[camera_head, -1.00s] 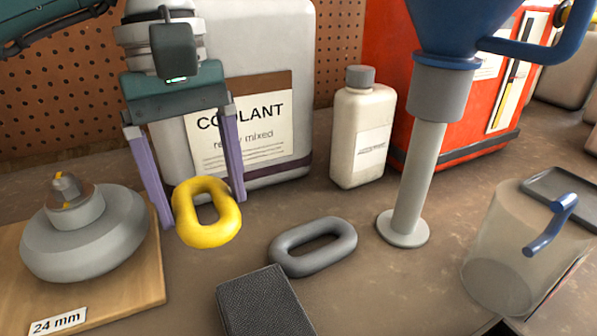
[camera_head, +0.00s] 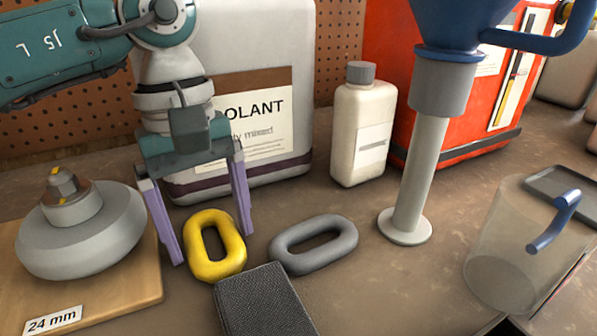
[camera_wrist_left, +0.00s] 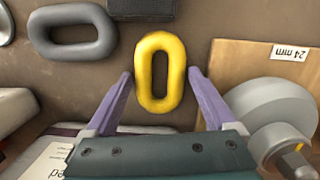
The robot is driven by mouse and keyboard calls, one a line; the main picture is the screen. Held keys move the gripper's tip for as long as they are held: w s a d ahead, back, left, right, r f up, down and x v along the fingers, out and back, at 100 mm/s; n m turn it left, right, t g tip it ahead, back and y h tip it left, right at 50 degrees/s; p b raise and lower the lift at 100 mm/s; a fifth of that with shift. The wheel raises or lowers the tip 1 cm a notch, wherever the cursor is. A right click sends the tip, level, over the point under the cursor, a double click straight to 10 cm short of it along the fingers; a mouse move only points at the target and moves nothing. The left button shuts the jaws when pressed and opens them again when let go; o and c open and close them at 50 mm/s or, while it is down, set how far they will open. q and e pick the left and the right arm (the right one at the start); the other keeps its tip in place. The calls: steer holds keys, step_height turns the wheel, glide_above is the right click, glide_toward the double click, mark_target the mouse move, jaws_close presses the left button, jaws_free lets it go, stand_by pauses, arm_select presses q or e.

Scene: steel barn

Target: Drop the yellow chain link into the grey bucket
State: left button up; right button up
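The yellow chain link (camera_head: 236,246) lies on the brown bench top, left of the grey chain link. My left gripper (camera_head: 213,247) points down at it, open, with one purple finger on each side. In the left wrist view the yellow link (camera_wrist_left: 143,75) sits between the fingertips (camera_wrist_left: 159,74) with a gap on both sides, so it is not gripped. I cannot pick out a grey bucket; a clear, greyish container with a blue handle (camera_head: 497,265) stands at the right. My right gripper is not in view.
A grey chain link (camera_head: 338,249) and a black textured block (camera_head: 262,305) lie close to the yellow link. A wooden board (camera_head: 120,290) with a grey knobbed weight (camera_head: 95,240) is at the left. A coolant canister (camera_head: 300,60), white bottle (camera_head: 358,125) and blue funnel (camera_head: 455,25) stand behind.

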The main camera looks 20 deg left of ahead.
arm_select(q)
steer(key=shift+o, duration=0.6)
steer(key=shift+r, duration=0.15)
